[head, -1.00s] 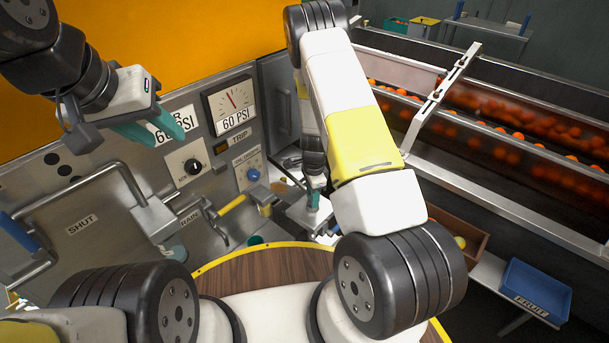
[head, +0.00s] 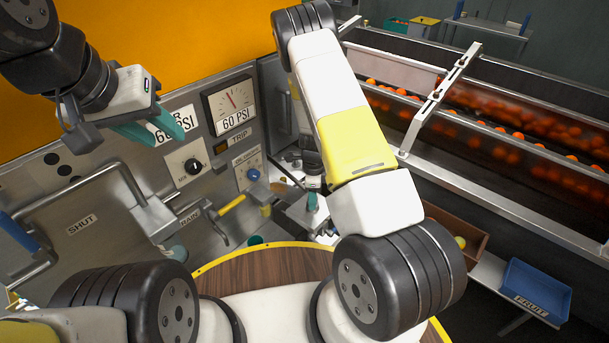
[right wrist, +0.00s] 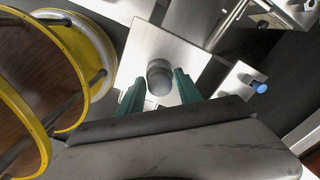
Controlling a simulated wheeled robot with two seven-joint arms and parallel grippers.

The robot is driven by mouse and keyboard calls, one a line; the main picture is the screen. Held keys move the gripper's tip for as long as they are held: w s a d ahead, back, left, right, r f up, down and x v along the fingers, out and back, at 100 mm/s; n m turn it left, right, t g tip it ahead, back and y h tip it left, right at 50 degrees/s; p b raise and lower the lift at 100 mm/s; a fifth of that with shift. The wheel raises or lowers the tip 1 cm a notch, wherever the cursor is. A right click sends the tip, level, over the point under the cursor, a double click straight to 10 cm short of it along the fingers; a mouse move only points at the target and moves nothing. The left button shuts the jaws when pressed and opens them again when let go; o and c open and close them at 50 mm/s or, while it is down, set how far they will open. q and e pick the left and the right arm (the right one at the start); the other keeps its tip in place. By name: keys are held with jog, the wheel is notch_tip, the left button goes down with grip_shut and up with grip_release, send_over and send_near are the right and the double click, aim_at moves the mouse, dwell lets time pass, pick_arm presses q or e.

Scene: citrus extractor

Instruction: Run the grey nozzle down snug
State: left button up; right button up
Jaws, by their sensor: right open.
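The grey nozzle (right wrist: 159,78) is a short round stub on a square steel plate (right wrist: 158,47) in the right wrist view. My right gripper (right wrist: 158,80) is open, with one green finger on each side of the nozzle and a visible gap on both sides. In the head view my right gripper (head: 312,201) is mostly hidden behind its own arm, low over the steel plate (head: 296,214), and the nozzle cannot be made out. My left gripper (head: 168,136) is raised in front of the gauge panel, its teal fingers apart and empty.
A steel block with a blue-tipped knob (right wrist: 260,87) sits right of the plate. Yellow rings (right wrist: 92,45) stand at its left. The panel has a pressure gauge (head: 231,103) and a yellow handle (head: 231,205). A blue fruit bin (head: 536,290) is at right.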

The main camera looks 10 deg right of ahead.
jog(key=n, duration=1)
jog(key=shift+n, duration=0.3)
jog(key=c, duration=0.7)
jog(key=m, duration=0.3)
jog(key=shift+m, duration=0.4)
jog(key=shift+c, duration=0.2)
jog(key=o, duration=0.5)
jog(key=shift+m, duration=1.2)
jog(key=o, duration=0.5)
jog(key=shift+o, duration=0.2)
notch_tip(320, 180, up, 12)
